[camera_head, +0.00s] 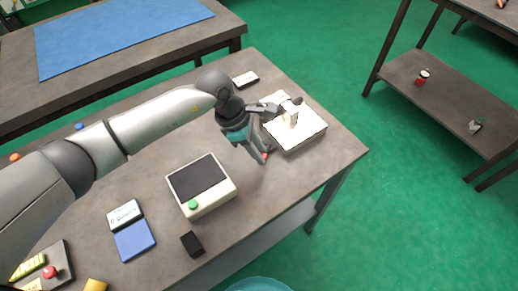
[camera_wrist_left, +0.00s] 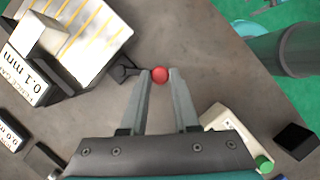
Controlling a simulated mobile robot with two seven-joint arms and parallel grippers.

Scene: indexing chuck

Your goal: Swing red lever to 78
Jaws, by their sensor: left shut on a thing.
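The red lever's knob (camera_wrist_left: 160,74) sits between the fingertips of my left gripper (camera_wrist_left: 160,76) in the left wrist view. A dark piece (camera_wrist_left: 123,69) sticks out of the device beside the left fingertip; its link to the knob is hidden. The device (camera_wrist_left: 72,60) has a pale top with yellow lines and a label reading "0.1 mm". In the head view, the white-topped device (camera_head: 309,135) stands near the table's right corner. My left gripper (camera_head: 265,158) points down at its near left side, shut on the knob, which is mostly hidden. No reading of 78 is legible.
A cream box with a dark screen and green button (camera_head: 193,205) stands left of the gripper. A small black block (camera_head: 192,244) and a blue case (camera_head: 134,241) lie nearer. Bare table (camera_head: 285,190) lies between the device and the front edge.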

